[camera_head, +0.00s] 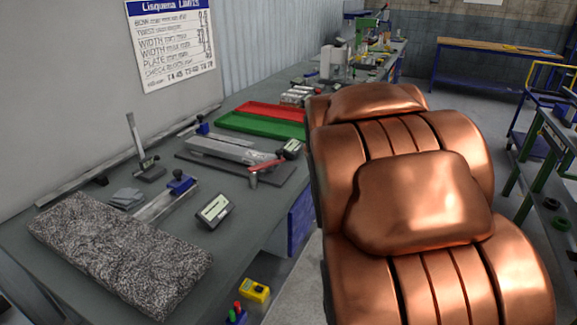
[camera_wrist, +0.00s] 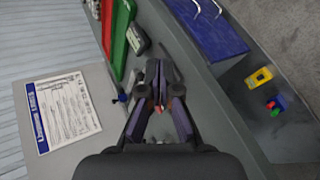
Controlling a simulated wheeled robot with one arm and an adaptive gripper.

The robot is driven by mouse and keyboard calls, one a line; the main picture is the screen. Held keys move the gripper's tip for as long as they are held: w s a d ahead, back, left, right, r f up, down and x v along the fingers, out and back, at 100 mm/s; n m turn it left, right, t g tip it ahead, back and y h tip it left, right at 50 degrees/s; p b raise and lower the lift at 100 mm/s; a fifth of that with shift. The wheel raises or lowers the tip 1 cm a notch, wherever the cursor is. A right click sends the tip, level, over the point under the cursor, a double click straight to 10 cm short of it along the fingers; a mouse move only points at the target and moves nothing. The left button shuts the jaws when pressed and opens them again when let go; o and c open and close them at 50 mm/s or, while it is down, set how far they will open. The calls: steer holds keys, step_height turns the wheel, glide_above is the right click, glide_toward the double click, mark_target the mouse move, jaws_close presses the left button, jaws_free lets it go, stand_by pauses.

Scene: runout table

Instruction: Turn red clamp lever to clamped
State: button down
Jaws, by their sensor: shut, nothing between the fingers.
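The red clamp lever (camera_head: 264,165) is at the near right end of a long grey metal fixture (camera_head: 230,149) on the workbench. It is small, and I cannot read its angle clearly. In the wrist view a small bit of red (camera_wrist: 158,107) shows between the finger linkages; it may be the lever, mostly hidden by my gripper. My gripper (camera_wrist: 159,70) is shut and empty, over the bench. I cannot tell whether it touches the lever. My gripper does not show in the head view, where my copper arm fills the right side.
A digital readout (camera_head: 291,149) stands beside the lever. Red (camera_head: 270,110) and green (camera_head: 258,126) trays lie behind. A speckled stone slab (camera_head: 120,255) and a display box (camera_head: 215,210) lie nearer. A yellow box (camera_head: 255,290) stands below the bench edge.

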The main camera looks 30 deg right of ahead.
steer(key=w+d+n+t+b, duration=0.2)
steer(key=w+d+n, duration=0.2)
steer(key=n, duration=0.1)
steer(key=n+t+y+b, duration=0.7)
steer(key=n+y, duration=0.4)
steer(key=n, duration=1)
glide_toward(282, 154)
steer(key=p+x, duration=0.3)
steer(key=x, duration=0.2)
steer(key=shift+w+r, duration=0.15)
steer(key=shift+w, duration=0.15)
steer(key=shift+x, duration=0.8)
steer(key=shift+w+f+n+b, duration=0.1)
steer(key=shift+f+n+b, duration=0.2)
steer(key=shift+b, duration=0.55)
steer(key=shift+w+r+g+y+b, duration=0.25)
steer(key=shift+y+b, duration=0.45)
steer(key=shift+b, duration=0.7)
